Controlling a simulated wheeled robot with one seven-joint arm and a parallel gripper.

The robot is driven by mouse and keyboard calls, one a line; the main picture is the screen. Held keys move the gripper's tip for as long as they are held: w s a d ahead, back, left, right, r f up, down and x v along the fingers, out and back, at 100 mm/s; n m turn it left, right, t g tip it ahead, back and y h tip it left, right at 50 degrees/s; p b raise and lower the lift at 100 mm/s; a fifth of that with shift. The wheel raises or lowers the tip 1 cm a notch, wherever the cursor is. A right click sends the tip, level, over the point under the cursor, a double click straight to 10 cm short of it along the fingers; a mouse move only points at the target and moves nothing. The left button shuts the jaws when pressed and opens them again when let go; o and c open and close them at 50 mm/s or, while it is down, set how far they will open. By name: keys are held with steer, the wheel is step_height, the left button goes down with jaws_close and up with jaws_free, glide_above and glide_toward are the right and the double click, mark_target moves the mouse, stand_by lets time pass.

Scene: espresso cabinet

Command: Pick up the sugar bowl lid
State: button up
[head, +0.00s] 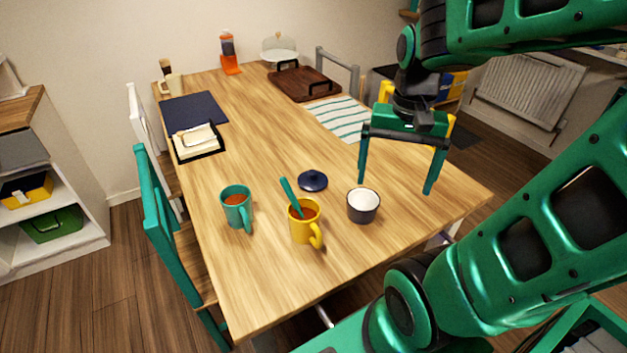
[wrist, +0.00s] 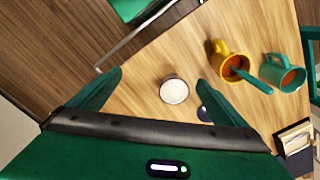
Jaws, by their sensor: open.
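The dark blue sugar bowl lid (head: 313,181) lies flat on the wooden table, with a small knob on top. In the wrist view the lid (wrist: 204,114) is partly hidden behind one finger. The sugar bowl (head: 363,206), dark outside and white inside, stands uncovered to the right of the lid; it also shows in the wrist view (wrist: 174,90). My gripper (head: 395,186) is open and empty above the table, to the right of the lid and bowl. In the wrist view my gripper's fingers (wrist: 158,82) are spread wide, with the bowl showing between them.
A yellow mug (head: 305,231) with a teal spoon and a teal mug (head: 236,212) stand left of the bowl. A striped cloth (head: 338,119), a brown tray (head: 300,93) and a dark mat (head: 194,108) lie farther back. The middle of the table (head: 250,130) is clear.

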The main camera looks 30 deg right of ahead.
steer(key=w+f+m, duration=0.2)
steer(key=w+m, duration=0.3)
steer(key=w, duration=0.9)
steer(key=m, duration=0.6)
glide_above(312, 172)
step_height(312, 172, down, 7)
steer(key=shift+d+f, duration=0.1)
steer(key=shift+d, duration=0.05)
step_height(312, 172, down, 10)
steer(key=shift+w+f, duration=0.1)
steer(key=shift+f, duration=0.15)
steer(key=c, duration=1.1)
